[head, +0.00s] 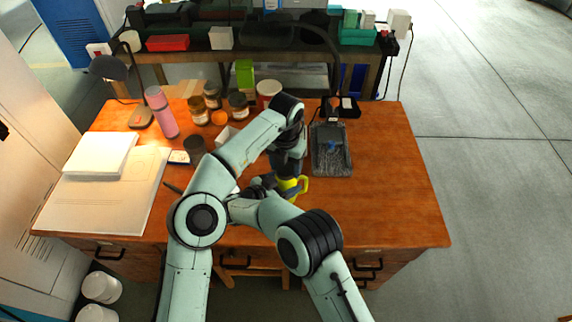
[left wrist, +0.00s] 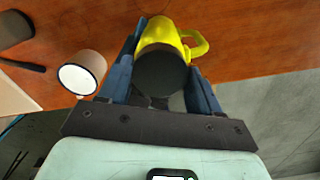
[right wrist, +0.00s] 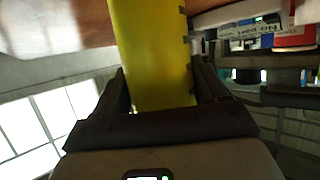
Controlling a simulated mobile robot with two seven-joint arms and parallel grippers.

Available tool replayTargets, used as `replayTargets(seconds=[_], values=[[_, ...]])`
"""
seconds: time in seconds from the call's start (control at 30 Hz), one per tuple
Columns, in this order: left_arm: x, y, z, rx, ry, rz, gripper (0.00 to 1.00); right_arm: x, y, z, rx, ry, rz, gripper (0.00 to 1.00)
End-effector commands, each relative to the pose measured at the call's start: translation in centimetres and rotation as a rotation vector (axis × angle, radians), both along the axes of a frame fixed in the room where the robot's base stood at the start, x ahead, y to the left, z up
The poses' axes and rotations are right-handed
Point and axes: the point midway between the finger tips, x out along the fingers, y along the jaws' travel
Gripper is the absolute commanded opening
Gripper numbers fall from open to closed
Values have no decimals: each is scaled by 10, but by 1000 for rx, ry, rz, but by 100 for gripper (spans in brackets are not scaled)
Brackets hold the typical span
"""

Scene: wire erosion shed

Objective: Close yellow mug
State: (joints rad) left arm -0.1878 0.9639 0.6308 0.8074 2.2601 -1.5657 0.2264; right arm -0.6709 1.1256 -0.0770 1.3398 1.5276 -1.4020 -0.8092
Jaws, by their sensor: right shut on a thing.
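The yellow mug (head: 301,186) is near the middle front of the desk in the head view, partly hidden by my arms. In the left wrist view the yellow mug (left wrist: 163,30) shows its handle at the right, and a dark round lid (left wrist: 162,74) covers its mouth end. My left gripper (left wrist: 160,80) is over the mug, its fingers on both sides of the lid with small gaps. In the right wrist view the yellow mug's wall (right wrist: 152,55) fills the space between the fingers of my right gripper (right wrist: 160,90), which is shut on it.
A white mug (left wrist: 82,72) stands nearby. Several jars (head: 200,110), a pink bottle (head: 161,112) and a desk lamp (head: 112,70) stand behind. A white stack (head: 100,155) is at the left.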

Motion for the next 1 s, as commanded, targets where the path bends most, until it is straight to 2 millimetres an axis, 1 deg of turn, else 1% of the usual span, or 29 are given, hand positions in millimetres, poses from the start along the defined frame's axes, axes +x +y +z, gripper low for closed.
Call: replayTargets(seconds=[0.13, 0.23, 0.27, 0.37, 0.6, 0.7, 0.83, 0.9, 1.0], values=[[0, 0, 0, 0, 0, -15, 27, 0, 0, 1, -1, -2, 0, 0], [0, 0, 0, -1, 2, -108, 27, 0, 0, 1, -1, -2, 0, 0], [0, 0, -1, -1, 2, -156, 27, 0, 0, 1, -1, -2, 0, 0], [0, 0, -1, -3, 1, -371, 27, 0, 0, 1, -1, -2, 0, 0], [0, 0, -1, -3, 1, -937, 27, 0, 0, 1, -1, -2, 1, 0], [0, 0, -1, -3, 1, -1144, 27, 0, 0, 1, -1, -2, 1, 0], [0, 0, -1, -2, 2, -1331, 27, 0, 0, 1, -1, -2, 1, 0], [0, 0, -1, -2, 1, -1387, 27, 0, 0, 1, -1, -2, 1, 0], [0, 0, -1, -2, 1, -1418, 27, 0, 0, 1, -1, -2, 1, 0]])
